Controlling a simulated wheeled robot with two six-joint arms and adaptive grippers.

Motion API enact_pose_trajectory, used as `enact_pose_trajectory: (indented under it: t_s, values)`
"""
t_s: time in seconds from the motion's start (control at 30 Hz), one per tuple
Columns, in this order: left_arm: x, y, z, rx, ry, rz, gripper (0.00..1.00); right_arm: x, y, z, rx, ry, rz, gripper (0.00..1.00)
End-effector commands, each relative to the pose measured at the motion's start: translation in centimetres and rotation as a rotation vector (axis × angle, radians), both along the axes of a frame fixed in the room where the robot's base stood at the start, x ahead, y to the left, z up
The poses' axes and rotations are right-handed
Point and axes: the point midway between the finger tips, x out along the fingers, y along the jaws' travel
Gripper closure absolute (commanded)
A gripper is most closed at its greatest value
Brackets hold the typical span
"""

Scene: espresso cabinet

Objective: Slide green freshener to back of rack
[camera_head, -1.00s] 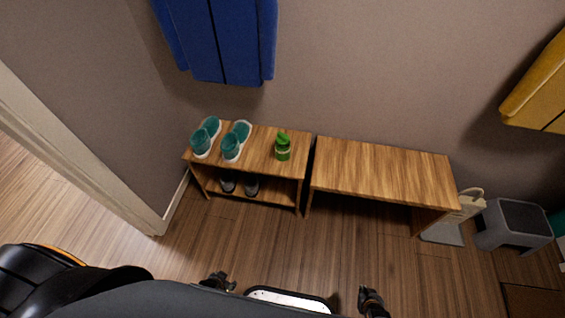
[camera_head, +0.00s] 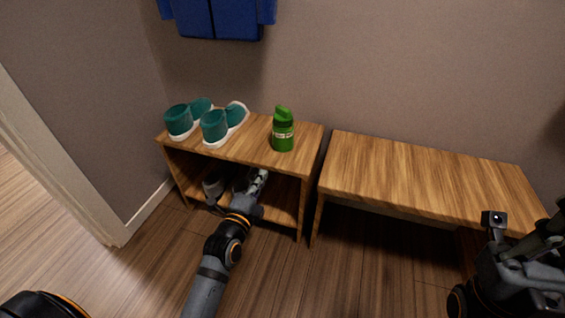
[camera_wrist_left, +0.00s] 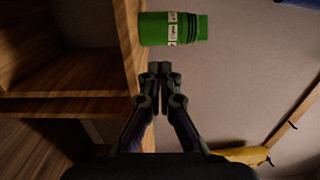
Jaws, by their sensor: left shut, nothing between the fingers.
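The green freshener (camera_head: 283,132) stands upright on the top of the wooden rack (camera_head: 258,150), near its right end and towards the front edge. My left gripper (camera_head: 262,175) reaches in from below, at the front of the rack and lower than its top in the head view. In the left wrist view, its shut, empty fingers (camera_wrist_left: 160,68) point at the green freshener (camera_wrist_left: 170,29), with a small gap between them. My right gripper (camera_head: 495,219) is at the right edge; its fingers are not clear.
Two pairs of teal shoes (camera_head: 213,127) stand on the rack's left half. Dark shoes sit on the lower shelf, partly behind my left arm. A wooden bench (camera_head: 425,180) stands close to the right. The wall is behind; the rack top behind the freshener looks clear.

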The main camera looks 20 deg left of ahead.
Motion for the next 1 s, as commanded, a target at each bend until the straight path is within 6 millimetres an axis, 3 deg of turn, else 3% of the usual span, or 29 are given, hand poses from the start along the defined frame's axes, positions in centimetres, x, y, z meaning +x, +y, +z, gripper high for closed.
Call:
enact_pose_trajectory:
  t_s: [0.23,0.7,1.0]
  values:
    - [1.4,-0.1,0.1,0.003,-0.001,-0.001,1.0,0.0,0.0,-0.2,0.0,0.001,-0.002,1.0]
    - [11.1,-0.4,-0.3,0.001,-0.001,0.0,1.0,0.3,0.3,-4.4,-0.011,0.007,-0.023,1.0]
    - [13.9,-0.4,0.0,0.001,0.002,0.0,1.0,0.5,0.5,-5.8,-0.02,0.014,-0.029,1.0]
